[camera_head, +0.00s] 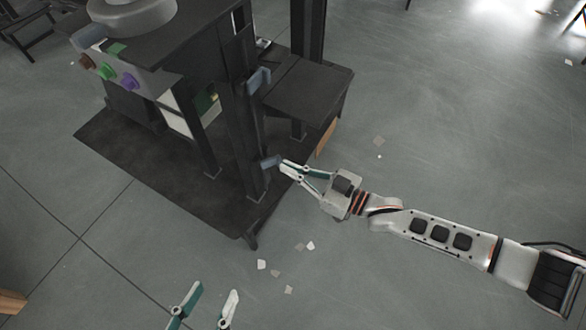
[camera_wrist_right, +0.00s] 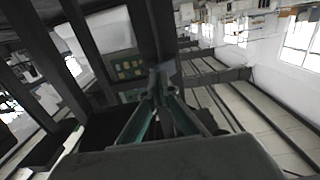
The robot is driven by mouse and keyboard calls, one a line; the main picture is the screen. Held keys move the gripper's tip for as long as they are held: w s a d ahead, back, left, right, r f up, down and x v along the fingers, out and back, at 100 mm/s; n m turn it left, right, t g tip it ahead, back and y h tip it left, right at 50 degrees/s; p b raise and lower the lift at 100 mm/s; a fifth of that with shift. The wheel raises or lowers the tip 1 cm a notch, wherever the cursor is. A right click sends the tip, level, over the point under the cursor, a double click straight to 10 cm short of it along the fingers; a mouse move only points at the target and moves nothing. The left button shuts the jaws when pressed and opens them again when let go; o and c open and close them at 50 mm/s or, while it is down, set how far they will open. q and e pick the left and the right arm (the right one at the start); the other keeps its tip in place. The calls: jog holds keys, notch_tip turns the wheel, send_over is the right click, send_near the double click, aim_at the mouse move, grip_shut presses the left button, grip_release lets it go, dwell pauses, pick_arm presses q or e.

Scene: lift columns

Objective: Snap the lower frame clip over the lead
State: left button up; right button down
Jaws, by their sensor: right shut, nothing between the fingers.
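The lower frame clip (camera_head: 270,161), a small blue-grey piece, sits low on the dark upright post of the frame (camera_head: 240,120). My right gripper (camera_head: 284,167) is shut and empty, with its fingertips at the clip's right side; I cannot tell whether they touch. In the right wrist view the closed fingertips (camera_wrist_right: 161,77) meet in front of a dark post, and a greyish piece there is partly hidden by them. I cannot make out the lead or whether the clip is closed over it. My left gripper (camera_head: 214,290) is at the bottom edge, fingers apart and empty.
A similar blue-grey clip (camera_head: 259,80) is higher on the post. A dark shelf (camera_head: 306,85) juts out right of the post, above my right gripper. Coloured buttons (camera_head: 107,71) are on the machine's left. Pale scraps (camera_head: 262,264) lie on the open floor in front.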

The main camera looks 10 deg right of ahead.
pick_arm(q)
jog(key=shift+w+r+t+p, duration=0.2)
jog(key=shift+w+r+p, duration=0.15)
jog(key=shift+r, duration=0.3)
jog(key=shift+w+r+t+p, duration=0.25)
jog(key=shift+r+p, duration=0.1)
jog(key=shift+r, duration=0.3)
pick_arm(e)
jog(key=v, duration=0.7)
jog(key=shift+a, duration=0.1)
